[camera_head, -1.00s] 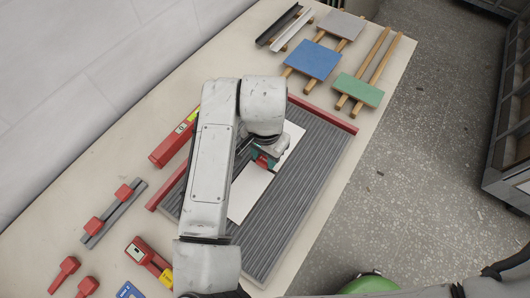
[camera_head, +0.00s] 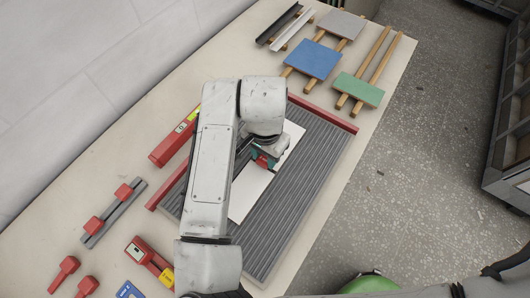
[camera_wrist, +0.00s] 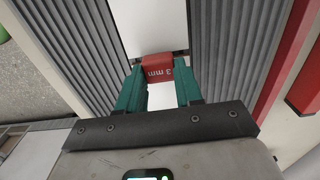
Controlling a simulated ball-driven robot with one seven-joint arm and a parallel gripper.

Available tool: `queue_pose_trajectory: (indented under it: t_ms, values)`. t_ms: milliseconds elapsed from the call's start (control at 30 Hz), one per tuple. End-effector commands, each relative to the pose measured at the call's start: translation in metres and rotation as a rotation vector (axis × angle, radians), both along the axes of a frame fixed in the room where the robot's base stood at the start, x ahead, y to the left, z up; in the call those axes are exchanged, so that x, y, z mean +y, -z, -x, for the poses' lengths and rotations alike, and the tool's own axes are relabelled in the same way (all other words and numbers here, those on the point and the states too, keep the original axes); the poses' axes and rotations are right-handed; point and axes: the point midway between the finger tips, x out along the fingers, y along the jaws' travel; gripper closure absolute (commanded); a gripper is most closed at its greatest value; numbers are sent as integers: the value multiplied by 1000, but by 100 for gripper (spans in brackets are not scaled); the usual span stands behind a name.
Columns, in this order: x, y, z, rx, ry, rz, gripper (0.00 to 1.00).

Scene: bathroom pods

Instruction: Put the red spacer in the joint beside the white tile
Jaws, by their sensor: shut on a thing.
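The red spacer (camera_wrist: 158,68), marked "3 mm", is between the teal fingertips of my gripper (camera_wrist: 161,84) in the wrist view. My gripper is shut on it. A white tile (camera_wrist: 152,25) lies on the grey ribbed bed beyond the spacer, and white surface also shows between the fingers. A thin dark joint line (camera_wrist: 130,60) crosses at the spacer on both sides. I cannot tell whether the spacer is down in the joint or just above it. In the head view my gripper (camera_head: 264,164) is over the white tile (camera_head: 243,196), and my arm hides part of it.
The ribbed bed (camera_head: 300,190) has red end rails (camera_head: 322,114). A red level (camera_head: 172,142) lies left of it. Blue (camera_head: 312,60), green (camera_head: 360,90) and grey (camera_head: 341,24) tiles rest on wooden strips at the back. Red tools (camera_head: 148,254) lie at the front left.

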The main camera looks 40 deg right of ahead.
Motion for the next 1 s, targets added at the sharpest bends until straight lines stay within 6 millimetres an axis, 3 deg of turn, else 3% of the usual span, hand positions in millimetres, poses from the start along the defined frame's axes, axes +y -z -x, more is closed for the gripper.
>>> queue_pose_trajectory:
  t_ms: [700,733,1000]
  values:
    - [0,11,0,0,0,0,94]
    - [0,10,0,0,0,0,62]
    - [0,10,0,0,0,0,36]
